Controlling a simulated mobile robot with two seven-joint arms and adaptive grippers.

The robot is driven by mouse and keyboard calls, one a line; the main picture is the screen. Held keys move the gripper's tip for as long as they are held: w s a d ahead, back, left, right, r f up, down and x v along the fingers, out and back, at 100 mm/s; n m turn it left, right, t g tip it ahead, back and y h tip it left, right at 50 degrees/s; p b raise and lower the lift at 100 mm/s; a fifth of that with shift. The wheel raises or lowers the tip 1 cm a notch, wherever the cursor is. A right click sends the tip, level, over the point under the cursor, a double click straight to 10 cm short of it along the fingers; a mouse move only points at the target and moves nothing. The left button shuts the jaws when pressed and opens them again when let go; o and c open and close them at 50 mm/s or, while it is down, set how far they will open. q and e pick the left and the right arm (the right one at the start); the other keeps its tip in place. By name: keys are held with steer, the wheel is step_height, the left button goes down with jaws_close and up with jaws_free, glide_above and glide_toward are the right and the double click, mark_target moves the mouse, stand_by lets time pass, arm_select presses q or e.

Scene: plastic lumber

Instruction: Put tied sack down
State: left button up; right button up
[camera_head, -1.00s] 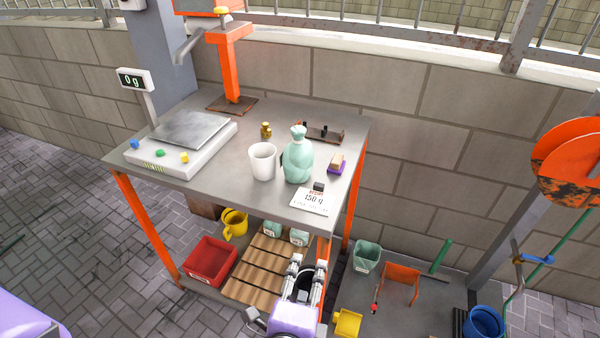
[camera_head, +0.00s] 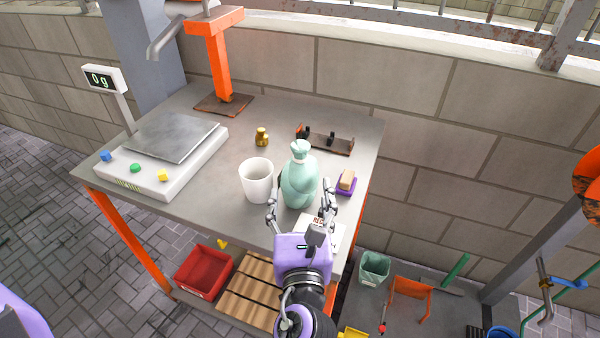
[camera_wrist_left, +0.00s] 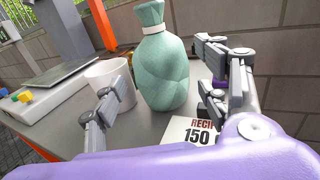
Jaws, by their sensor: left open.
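The tied sack (camera_head: 299,178) is pale green with a light tie at its neck. It stands upright on the grey tabletop (camera_head: 215,182). My left gripper (camera_head: 300,200) is open at the front of the sack, with a finger towards each side. In the left wrist view the sack (camera_wrist_left: 166,75) stands straight ahead, between and beyond the spread fingers (camera_wrist_left: 158,100). I cannot tell whether a finger touches it. My right gripper is not in view.
A white cup (camera_head: 257,182) stands close left of the sack. A brown block on a purple holder (camera_head: 346,184) is at its right. A recipe card (camera_head: 334,231) lies in front, partly hidden by my gripper. A scale (camera_head: 165,150) reading 0 g stands at left.

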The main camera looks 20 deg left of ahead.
mark_target(301, 192)
arm_select(q)
steer(key=shift+w+a, duration=0.15)
steer(key=shift+w, duration=0.35)
steer(key=x, duration=0.3)
steer(key=shift+w+f, duration=0.25)
steer(key=shift+w, duration=0.05)
steer(key=shift+w+a, duration=0.15)
steer(key=shift+w, duration=0.25)
steer(key=shift+w+a+f, duration=0.1)
steer(key=shift+w, duration=0.05)
steer(key=c, duration=1)
steer(key=shift+r, duration=0.2)
steer(key=c, duration=0.4)
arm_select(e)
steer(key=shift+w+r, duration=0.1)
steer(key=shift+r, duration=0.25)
